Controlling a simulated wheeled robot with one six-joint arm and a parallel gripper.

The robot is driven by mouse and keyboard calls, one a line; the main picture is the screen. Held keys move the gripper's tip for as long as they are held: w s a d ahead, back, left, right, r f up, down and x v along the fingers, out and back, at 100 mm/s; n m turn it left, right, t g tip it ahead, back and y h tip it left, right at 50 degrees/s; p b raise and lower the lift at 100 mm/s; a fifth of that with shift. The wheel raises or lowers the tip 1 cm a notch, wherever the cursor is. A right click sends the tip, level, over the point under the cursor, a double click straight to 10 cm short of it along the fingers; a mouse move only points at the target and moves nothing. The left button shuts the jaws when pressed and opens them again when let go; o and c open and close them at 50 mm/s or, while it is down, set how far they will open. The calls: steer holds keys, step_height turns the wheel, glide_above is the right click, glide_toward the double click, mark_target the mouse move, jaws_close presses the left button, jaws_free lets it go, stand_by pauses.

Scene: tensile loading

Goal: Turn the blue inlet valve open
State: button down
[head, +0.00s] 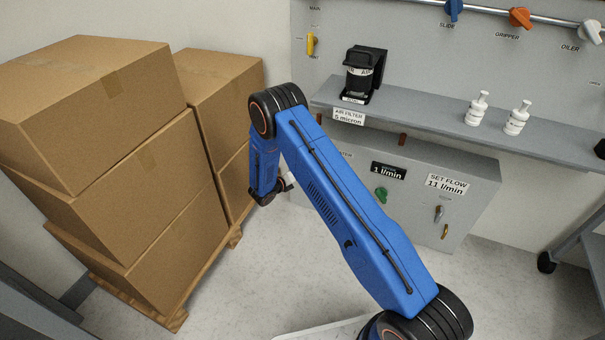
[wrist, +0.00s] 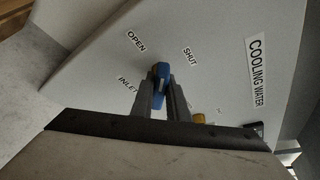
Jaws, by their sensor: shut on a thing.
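The blue inlet valve handle (wrist: 161,72) shows in the wrist view, on a pale panel marked INLET, OPEN and SHUT. My gripper (wrist: 160,92) has its two dark fingers on either side of the handle and is shut on it. The handle's visible end lies between the OPEN label on the left and the SHUT label on the right; the fingers hide part of it, so I cannot tell its exact setting. In the head view my blue arm reaches toward the grey cabinet (head: 408,165), and the inlet valve is hidden there.
Stacked cardboard boxes (head: 130,200) stand on a pallet left of my arm. A grey shelf (head: 430,115) above the cabinet carries a black filter and two white fittings. A green knob (head: 381,194) is on the cabinet front. A yellow part (wrist: 198,118) sits right of my fingers.

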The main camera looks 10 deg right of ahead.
steer(key=n+h, duration=0.2)
steer(key=n, duration=0.1)
steer(key=shift+w+a+f+n, duration=0.1)
steer(key=shift+a+f+n, duration=0.1)
steer(key=shift+n, duration=0.1)
steer(key=shift+n+h, duration=0.5)
steer(key=shift+n, duration=0.9)
steer(key=shift+f+t, duration=0.1)
steer(key=shift+t, duration=0.2)
steer(key=c, duration=1.7)
jaws_free()
steer(key=v, duration=1.2)
steer(key=shift+w+f, duration=0.1)
steer(key=shift+f, duration=0.05)
